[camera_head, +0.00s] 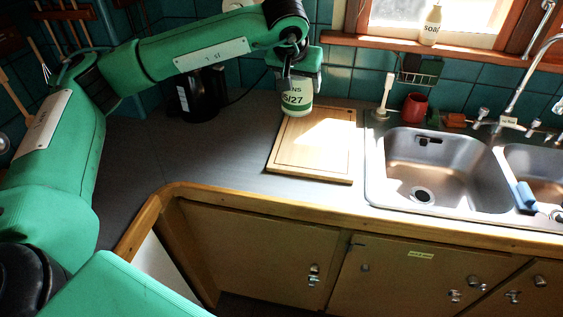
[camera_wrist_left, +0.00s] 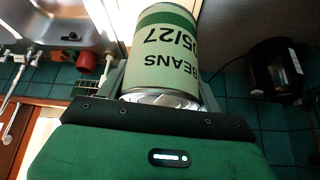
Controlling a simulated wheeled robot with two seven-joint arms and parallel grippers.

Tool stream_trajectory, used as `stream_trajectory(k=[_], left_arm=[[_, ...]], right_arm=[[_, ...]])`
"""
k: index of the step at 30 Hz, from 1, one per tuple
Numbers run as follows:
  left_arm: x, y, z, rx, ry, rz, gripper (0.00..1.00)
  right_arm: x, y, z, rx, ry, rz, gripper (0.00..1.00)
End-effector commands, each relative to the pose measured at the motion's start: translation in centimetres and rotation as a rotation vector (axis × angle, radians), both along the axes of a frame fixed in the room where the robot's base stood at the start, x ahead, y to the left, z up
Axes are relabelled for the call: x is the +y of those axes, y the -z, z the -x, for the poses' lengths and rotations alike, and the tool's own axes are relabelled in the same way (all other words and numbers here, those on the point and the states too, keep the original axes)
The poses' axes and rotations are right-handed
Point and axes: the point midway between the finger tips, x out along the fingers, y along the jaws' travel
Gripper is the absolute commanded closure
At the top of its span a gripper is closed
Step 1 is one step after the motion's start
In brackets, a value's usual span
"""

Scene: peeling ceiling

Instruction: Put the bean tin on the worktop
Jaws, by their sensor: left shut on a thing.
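The bean tin (camera_head: 297,98) is a white and green can with dark lettering. My left gripper (camera_head: 296,76) is shut on it and holds it upright from above, over the back left corner of the wooden board. In the left wrist view the tin (camera_wrist_left: 166,50) sits between the fingers of my left gripper (camera_wrist_left: 168,75), its label reading BEANS. I cannot tell if the tin's base touches anything. The grey worktop (camera_head: 215,150) runs below and to the left of the tin. My right gripper is not in view.
The wooden board (camera_head: 318,165) lies on the worktop, left of the steel sink (camera_head: 375,170). A black kettle-like appliance (camera_head: 201,95) stands at the back left. A red mug (camera_head: 414,107) and a white brush (camera_head: 385,95) stand behind the sink. The worktop left of the board is clear.

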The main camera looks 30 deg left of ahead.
Motion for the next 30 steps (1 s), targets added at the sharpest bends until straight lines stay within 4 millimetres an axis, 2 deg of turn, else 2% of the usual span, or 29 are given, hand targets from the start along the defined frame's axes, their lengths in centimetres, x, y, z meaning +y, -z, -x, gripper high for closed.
stream_trajectory(k=[1, 3, 9, 15, 18, 23, 26, 30], left_arm=[[1.6, 1.7, -1.1, 0.000, -0.034, 0.005, 0.67], [3.8, 2.1, -2.2, 0.002, -0.075, 0.006, 0.67], [10.6, 3.7, -4.3, 0.000, -0.195, 0.006, 0.67], [16.3, 5.6, -4.7, -0.001, -0.286, 0.004, 0.67], [18.1, 6.2, -4.7, -0.002, -0.314, 0.003, 0.67], [19.2, 6.9, -4.6, -0.002, -0.330, 0.000, 0.67], [19.4, 8.3, -4.6, 0.001, -0.332, 0.000, 0.67], [19.3, 11.3, -4.6, 0.002, -0.331, 0.000, 0.67]], right_arm=[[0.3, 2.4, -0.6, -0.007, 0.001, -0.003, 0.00], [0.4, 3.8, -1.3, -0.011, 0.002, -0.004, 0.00], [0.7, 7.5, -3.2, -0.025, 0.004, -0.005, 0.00], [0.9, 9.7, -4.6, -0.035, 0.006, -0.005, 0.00], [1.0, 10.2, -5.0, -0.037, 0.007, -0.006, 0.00], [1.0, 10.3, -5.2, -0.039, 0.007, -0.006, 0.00], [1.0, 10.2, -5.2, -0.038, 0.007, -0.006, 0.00], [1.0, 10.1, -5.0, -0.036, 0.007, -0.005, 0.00]])
